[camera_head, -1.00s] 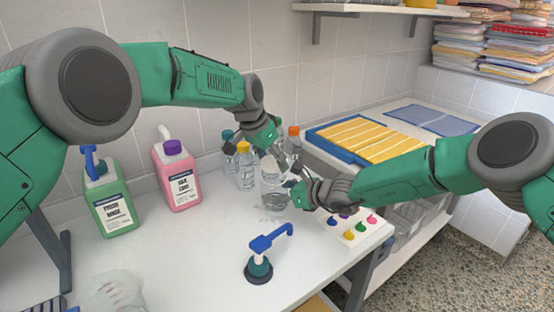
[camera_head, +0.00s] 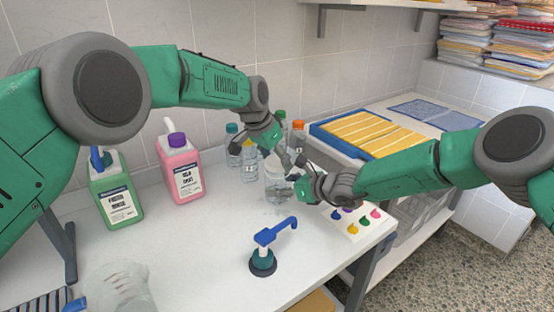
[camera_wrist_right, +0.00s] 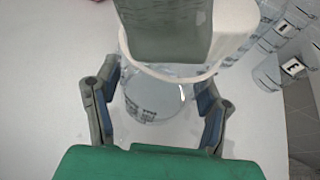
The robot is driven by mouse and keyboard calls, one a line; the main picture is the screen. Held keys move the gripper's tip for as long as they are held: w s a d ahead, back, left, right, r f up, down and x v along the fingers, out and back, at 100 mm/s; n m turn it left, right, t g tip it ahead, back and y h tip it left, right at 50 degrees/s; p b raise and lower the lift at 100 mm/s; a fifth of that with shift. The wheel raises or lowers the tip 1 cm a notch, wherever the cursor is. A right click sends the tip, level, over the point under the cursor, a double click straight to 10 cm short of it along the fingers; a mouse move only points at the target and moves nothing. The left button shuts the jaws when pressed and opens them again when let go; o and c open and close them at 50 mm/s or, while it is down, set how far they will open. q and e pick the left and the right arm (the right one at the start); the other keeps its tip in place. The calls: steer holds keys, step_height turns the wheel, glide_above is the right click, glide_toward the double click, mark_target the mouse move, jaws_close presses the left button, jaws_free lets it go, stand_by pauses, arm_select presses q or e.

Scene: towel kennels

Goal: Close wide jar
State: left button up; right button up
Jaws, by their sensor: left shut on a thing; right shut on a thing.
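The wide jar (camera_head: 277,190) is clear and stands upright on the white counter, in front of several bottles. In the right wrist view the jar (camera_wrist_right: 152,98) sits between the fingers of my right gripper (camera_wrist_right: 158,95), which is shut on it. The right gripper (camera_head: 292,183) is at the jar's right side in the head view. My left gripper (camera_head: 284,153) is above the jar, shut on a white lid (camera_wrist_right: 236,28). In the right wrist view, a grey-green finger and the lid overlap the jar's mouth, partly hiding it. I cannot tell whether lid and rim touch.
Several bottles (camera_head: 248,162) stand close behind the jar. A pink jug (camera_head: 180,172) and a green jug (camera_head: 115,200) stand left. A blue-topped pump (camera_head: 264,258) is in front. A board with coloured knobs (camera_head: 358,222) lies right.

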arm_select(q)
steer(key=shift+d+f, duration=0.35)
steer(key=shift+d, duration=0.2)
arm_select(e)
steer(key=shift+d+f, duration=0.1)
steer(key=shift+d, duration=0.4)
arm_select(q)
steer(key=shift+f, duration=0.1)
steer(key=shift+a, duration=0.1)
arm_select(e)
steer(key=shift+a, duration=0.1)
arm_select(q)
steer(key=shift+a+f, duration=0.1)
steer(key=shift+f, duration=0.05)
arm_select(e)
steer(key=shift+a, duration=0.1)
jaws_close()
arm_select(q)
steer(key=m+g, duration=0.1)
steer(key=m, duration=0.2)
steer(key=shift+w+h, duration=0.15)
steer(key=shift+h, duration=0.15)
steer(key=o, duration=0.9)
steer(key=shift+c, duration=0.2)
